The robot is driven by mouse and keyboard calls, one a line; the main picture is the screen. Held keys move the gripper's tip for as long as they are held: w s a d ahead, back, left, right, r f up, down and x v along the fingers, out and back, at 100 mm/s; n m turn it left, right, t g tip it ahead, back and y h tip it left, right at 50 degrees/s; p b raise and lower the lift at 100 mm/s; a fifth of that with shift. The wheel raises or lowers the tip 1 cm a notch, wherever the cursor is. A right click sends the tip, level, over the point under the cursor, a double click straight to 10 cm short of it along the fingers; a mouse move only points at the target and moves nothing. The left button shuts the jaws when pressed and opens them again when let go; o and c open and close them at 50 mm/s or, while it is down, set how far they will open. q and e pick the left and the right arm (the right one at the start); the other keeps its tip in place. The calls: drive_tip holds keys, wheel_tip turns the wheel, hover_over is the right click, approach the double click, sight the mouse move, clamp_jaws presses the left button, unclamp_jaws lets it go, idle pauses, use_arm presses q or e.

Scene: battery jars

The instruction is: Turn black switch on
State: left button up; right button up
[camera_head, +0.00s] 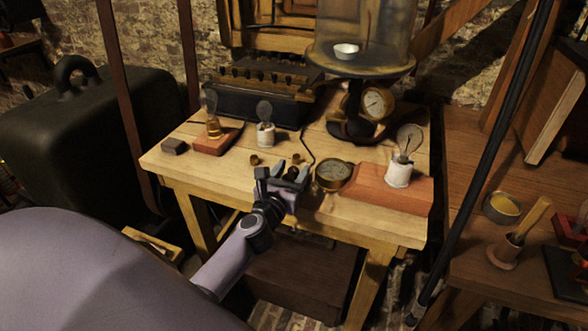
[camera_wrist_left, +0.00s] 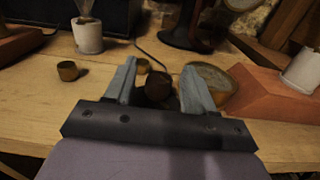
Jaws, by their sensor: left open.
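A small dark round knob, which looks like the black switch (camera_head: 291,173), sits near the front middle of the wooden table. In the left wrist view the black switch (camera_wrist_left: 158,87) stands between the fingers of my left gripper (camera_wrist_left: 168,84). My left gripper (camera_head: 281,177) is open, its fingers on either side of the switch and pointing away toward the back of the table. I cannot tell whether either finger touches it. The switch's base and its on or off position cannot be made out. My right gripper is not in view.
A round brass gauge (camera_head: 334,174) lies just right of my left gripper. Small brass cups (camera_head: 254,160) are nearby. A bulb on a white jar (camera_head: 398,173) stands on a reddish block at right. Another white jar (camera_head: 266,134) and a glass-domed stand (camera_head: 360,66) are behind.

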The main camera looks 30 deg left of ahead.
use_arm(q)
drive_tip(key=shift+w+a, duration=0.1)
drive_tip(key=shift+w, duration=0.5)
drive_tip(key=c, duration=0.9)
